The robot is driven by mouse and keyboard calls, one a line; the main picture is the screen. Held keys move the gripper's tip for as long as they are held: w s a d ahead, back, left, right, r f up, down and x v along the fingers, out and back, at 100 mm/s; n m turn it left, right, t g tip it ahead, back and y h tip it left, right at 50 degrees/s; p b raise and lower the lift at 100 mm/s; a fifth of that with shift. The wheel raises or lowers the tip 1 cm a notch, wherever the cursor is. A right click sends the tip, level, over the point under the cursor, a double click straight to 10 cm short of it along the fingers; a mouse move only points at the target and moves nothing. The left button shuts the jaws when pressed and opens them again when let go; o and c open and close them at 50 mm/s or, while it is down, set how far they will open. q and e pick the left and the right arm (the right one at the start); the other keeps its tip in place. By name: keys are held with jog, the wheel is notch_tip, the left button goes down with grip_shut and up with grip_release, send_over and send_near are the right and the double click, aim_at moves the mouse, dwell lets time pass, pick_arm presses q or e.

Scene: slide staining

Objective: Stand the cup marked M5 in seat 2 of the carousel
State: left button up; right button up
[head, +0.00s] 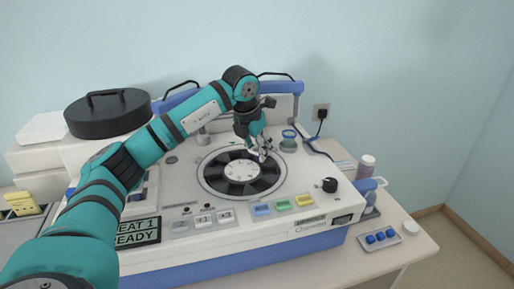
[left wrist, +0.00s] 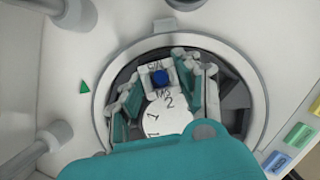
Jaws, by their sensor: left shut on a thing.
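My left gripper (head: 262,154) is low over the back right part of the carousel (head: 213,179). In the left wrist view, the gripper (left wrist: 163,80) has a finger on each side of a small white cup marked M5 (left wrist: 162,93), with a blue inside, and is shut on it. The cup lies in line with the number 2 on the white hub (left wrist: 168,122) of the carousel. I cannot tell whether its base is down in the seat or just above it. The dark ring of seats is partly hidden by the fingers. My right gripper is not in view.
The machine's display (head: 138,232) partly shows "EAT 1" and "EADY". A black round lid (head: 107,115) sits at the back left. A blue-rimmed container (head: 289,142) stands right of the carousel. A tray (head: 379,239) with blue pieces lies at right.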

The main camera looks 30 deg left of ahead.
pick_arm(q)
jog(key=o, duration=0.9)
jog(key=shift+o, duration=0.2)
jog(key=shift+r+p, duration=0.35)
jog(key=shift+r, duration=0.15)
jog(key=shift+s+r, duration=0.1)
jog(key=shift+r, duration=0.25)
jog(key=b+v, duration=0.2)
jog(key=v, duration=0.9)
jog(key=shift+s+d+f, duration=0.1)
jog(key=shift+s, duration=0.05)
